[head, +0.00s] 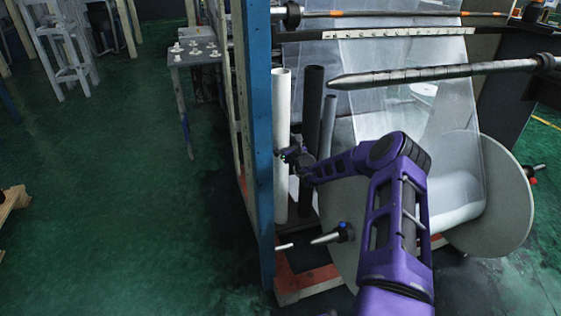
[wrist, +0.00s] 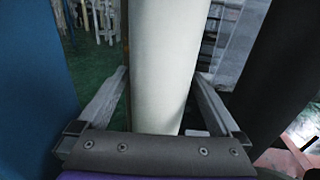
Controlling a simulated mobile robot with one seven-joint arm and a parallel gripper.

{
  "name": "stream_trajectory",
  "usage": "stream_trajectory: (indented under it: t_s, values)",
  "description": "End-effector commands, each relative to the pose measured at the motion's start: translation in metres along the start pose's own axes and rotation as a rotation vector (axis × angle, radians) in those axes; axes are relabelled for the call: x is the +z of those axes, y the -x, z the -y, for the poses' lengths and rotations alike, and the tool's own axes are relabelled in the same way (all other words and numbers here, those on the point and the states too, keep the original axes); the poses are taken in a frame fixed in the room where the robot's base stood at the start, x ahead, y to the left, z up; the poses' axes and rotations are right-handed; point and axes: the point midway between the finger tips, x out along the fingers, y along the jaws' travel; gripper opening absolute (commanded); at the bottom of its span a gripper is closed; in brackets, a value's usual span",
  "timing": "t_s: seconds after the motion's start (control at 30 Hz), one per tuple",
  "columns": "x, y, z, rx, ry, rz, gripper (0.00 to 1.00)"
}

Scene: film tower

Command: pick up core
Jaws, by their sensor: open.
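The core looks to be the white tube (head: 281,105) standing upright beside the blue post in the head view. In the wrist view the white core (wrist: 165,60) rises through the middle of the picture. My gripper (wrist: 161,78) is open, with one finger on each side of the core. Small gaps show beside it; I cannot tell whether either finger touches. In the head view my gripper (head: 288,154) is at about mid-height of the core and hides part of it. The core's lower end is hidden in the wrist view.
A blue post (head: 258,120) stands close on the left of the core; a black tube (head: 312,120) stands close on the right. A metal spindle (head: 440,74) and a large film roll (head: 480,190) are farther right. Open green floor (head: 120,200) lies left.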

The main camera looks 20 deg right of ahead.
Motion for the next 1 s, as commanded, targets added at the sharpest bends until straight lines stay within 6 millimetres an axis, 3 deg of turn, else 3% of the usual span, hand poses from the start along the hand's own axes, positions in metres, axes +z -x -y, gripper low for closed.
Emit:
stream_trajectory:
  t_s: [0.23, 0.8, 1.0]
  values:
    - [0.0002, -0.0015, -0.0002, 0.000, 0.000, 0.000, 1.00]
    - [-0.0001, -0.0011, -0.0001, 0.000, 0.001, 0.000, 0.00]
    - [0.0019, -0.0016, 0.0002, 0.000, 0.002, 0.003, 0.00]
